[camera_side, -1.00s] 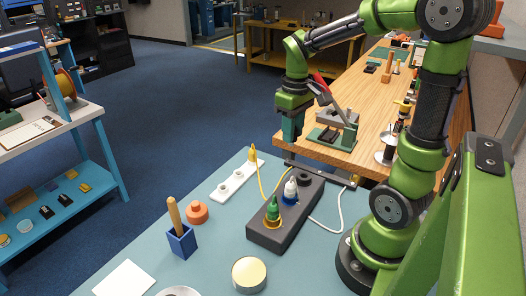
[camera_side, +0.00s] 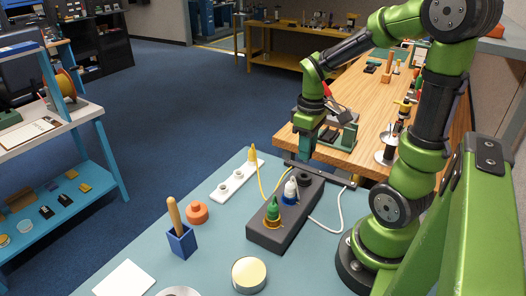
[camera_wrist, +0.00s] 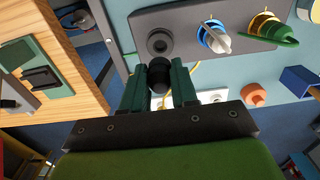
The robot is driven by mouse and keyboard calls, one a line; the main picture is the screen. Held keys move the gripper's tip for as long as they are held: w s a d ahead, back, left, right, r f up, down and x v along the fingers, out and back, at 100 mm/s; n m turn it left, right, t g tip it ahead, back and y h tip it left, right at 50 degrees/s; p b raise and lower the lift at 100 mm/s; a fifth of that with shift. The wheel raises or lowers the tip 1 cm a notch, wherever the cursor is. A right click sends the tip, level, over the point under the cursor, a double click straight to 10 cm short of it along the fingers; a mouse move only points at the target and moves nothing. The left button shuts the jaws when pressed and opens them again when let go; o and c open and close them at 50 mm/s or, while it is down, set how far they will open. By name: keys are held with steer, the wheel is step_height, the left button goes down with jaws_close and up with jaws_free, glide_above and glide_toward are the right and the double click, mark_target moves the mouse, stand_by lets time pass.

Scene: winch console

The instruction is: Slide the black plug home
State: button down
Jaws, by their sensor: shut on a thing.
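The black plug (camera_wrist: 159,75) is between the two green fingers of my gripper (camera_wrist: 158,82) in the wrist view. My gripper is shut on it. The dark grey console block (camera_wrist: 180,20) has an empty round socket (camera_wrist: 158,42) just above the plug in that picture; the plug appears apart from it. In the side view, my gripper (camera_side: 305,155) hangs above the far end of the console (camera_side: 265,235), over the socket (camera_side: 304,184). The plug cannot be made out in the side view.
A white strip (camera_side: 232,182) with a yellow plug lies to the left. Yellow and white cables run near the console.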

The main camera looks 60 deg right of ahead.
steer(key=shift+f, duration=1.8)
steer(key=shift+f, duration=1.35)
steer(key=c, duration=0.8)
jaws_free()
step_height(320, 180, up, 17)
steer(key=shift+f, duration=0.1)
